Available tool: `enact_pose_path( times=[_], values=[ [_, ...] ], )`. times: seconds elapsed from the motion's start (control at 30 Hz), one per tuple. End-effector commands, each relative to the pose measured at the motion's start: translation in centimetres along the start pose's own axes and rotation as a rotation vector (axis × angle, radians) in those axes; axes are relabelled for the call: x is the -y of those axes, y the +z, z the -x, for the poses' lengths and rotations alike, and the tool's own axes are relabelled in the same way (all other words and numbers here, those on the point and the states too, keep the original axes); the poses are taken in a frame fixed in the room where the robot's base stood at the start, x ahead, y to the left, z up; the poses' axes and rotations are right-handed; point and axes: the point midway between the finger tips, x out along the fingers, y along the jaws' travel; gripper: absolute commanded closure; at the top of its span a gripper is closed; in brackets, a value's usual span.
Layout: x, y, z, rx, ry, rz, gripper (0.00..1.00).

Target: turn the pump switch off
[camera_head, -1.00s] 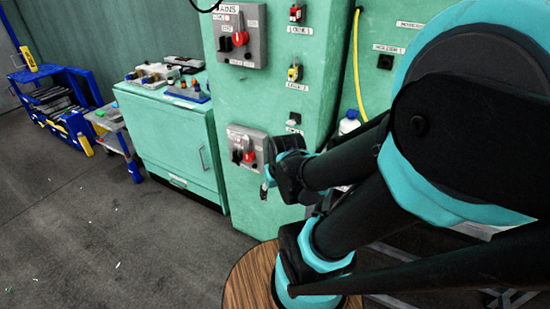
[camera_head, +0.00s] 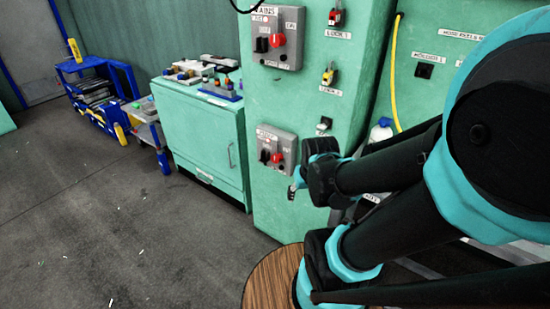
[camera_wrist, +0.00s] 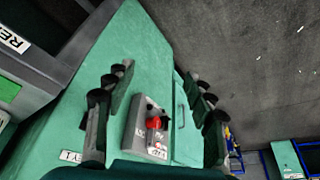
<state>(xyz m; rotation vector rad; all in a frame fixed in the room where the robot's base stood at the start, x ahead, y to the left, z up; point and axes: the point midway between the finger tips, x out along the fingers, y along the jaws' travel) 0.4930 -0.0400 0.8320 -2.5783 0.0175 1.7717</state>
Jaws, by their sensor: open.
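The lower grey switch box (camera_head: 284,139) is on the front of the green cabinet, with a red knob (camera_head: 278,157) and a black knob (camera_head: 265,156). Its label is too small to read surely. My gripper (camera_head: 297,182) is just in front of it, low and to its right in the head view. In the wrist view the grey box (camera_wrist: 139,132) and red knob (camera_wrist: 154,123) show between the spread fingers of my gripper (camera_wrist: 161,84). The fingers are open and empty, and no contact with the knob is visible.
A similar upper box labelled MAINS (camera_head: 288,51) is above on the green cabinet (camera_head: 275,100). Lock fittings (camera_head: 329,77) and a yellow hose (camera_head: 394,75) are to the right. A low green cupboard (camera_head: 205,140) stands to the left. The floor at left is largely clear.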

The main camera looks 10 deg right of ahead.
Motion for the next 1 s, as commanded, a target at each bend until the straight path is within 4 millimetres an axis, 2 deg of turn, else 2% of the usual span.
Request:
enact_pose_path(
  times=[0.17, 0.27, 0.4, 0.6, 0.7, 0.8, 1.0],
  values=[
    [0.7, -5.2, 0.5, 0.026, 0.037, -0.107, 0.46],
    [1.5, -9.7, 0.7, 0.04, 0.08, -0.213, 0.46],
    [3.4, -15.9, 0.5, 0.043, 0.147, -0.368, 0.46],
    [6.8, -23.2, -0.2, 0.013, 0.236, -0.572, 0.46],
    [8.1, -25.5, -0.6, -0.007, 0.264, -0.645, 0.46],
    [9.0, -26.7, -0.8, -0.02, 0.282, -0.689, 0.46],
    [9.1, -27.3, -1.7, -0.027, 0.291, -0.716, 0.46]
  ],
)
